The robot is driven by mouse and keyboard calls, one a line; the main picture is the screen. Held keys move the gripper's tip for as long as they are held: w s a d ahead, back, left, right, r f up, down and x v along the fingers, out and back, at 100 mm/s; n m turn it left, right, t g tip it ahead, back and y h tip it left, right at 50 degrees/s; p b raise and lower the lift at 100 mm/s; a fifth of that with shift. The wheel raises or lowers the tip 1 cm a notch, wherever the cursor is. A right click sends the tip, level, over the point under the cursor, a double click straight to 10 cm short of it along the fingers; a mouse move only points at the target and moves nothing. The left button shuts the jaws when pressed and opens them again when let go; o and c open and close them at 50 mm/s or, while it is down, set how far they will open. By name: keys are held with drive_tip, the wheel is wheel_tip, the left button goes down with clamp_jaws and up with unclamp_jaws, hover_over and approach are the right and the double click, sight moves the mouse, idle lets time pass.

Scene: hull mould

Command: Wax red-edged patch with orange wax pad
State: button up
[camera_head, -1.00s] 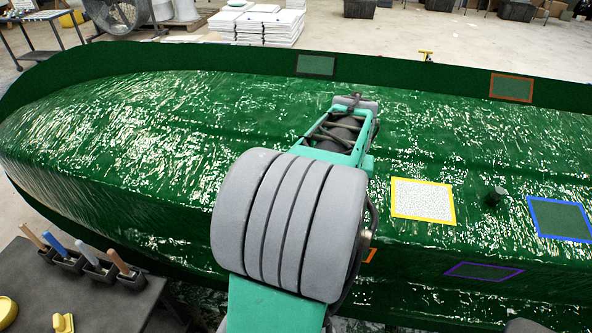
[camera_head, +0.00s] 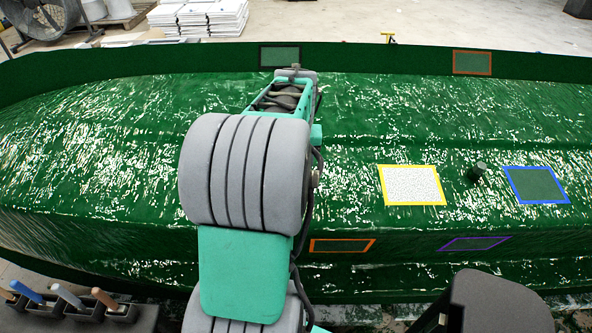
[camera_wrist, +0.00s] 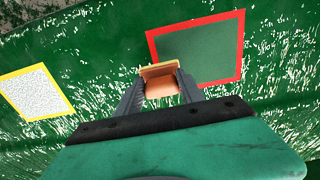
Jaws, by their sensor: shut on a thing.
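My gripper (camera_wrist: 161,76) is shut on the orange wax pad (camera_wrist: 162,88), an orange block with a yellowish strip on its far side, in the wrist view. The red-edged patch (camera_wrist: 204,50) is a dull green square with a red border on the green hull. It lies just beyond and to the right of the pad, and the pad overlaps its lower left border in the picture. I cannot tell whether the pad touches the surface. In the head view my arm hides the gripper and pad, and I cannot make out the red-edged patch with certainty.
The glossy green hull (camera_head: 420,115) carries other patches: yellow-edged white (camera_head: 411,185), blue-edged (camera_head: 535,185), purple-edged (camera_head: 475,244), orange-edged (camera_head: 342,246) and black-edged (camera_head: 280,57). A dark knob (camera_head: 477,172) stands up on it. A rack of handled tools (camera_head: 90,305) is at lower left.

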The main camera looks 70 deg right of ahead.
drive_tip(key=d, duration=0.1)
drive_tip(key=w+d, duration=0.1)
drive_tip(key=w+d+p, duration=0.1)
drive_tip(key=shift+d+r, duration=0.2)
drive_tip(key=shift+r, duration=0.1)
drive_tip(key=w+a, duration=0.3)
drive_tip(key=w, duration=0.4)
drive_tip(key=w+a, duration=0.3)
drive_tip(key=w, duration=0.4)
drive_tip(key=s+a+b, duration=0.1)
drive_tip(key=a, duration=0.1)
drive_tip(key=s+a+f+b, duration=0.1)
drive_tip(key=a, duration=0.2)
drive_tip(key=s+a+b, duration=0.1)
drive_tip(key=a, duration=0.2)
drive_tip(key=shift+f, duration=0.3)
drive_tip(key=shift+d+f+b, duration=0.2)
drive_tip(key=shift+f+b, duration=0.45)
drive_tip(key=shift+b, duration=0.05)
drive_tip(key=shift+w+d+f, duration=0.1)
drive_tip(key=shift+d+f, duration=0.15)
drive_tip(key=shift+f, duration=0.2)
drive_tip(key=shift+a+r, duration=0.1)
drive_tip(key=shift+f+b, duration=0.6)
drive_tip(key=shift+f, duration=0.2)
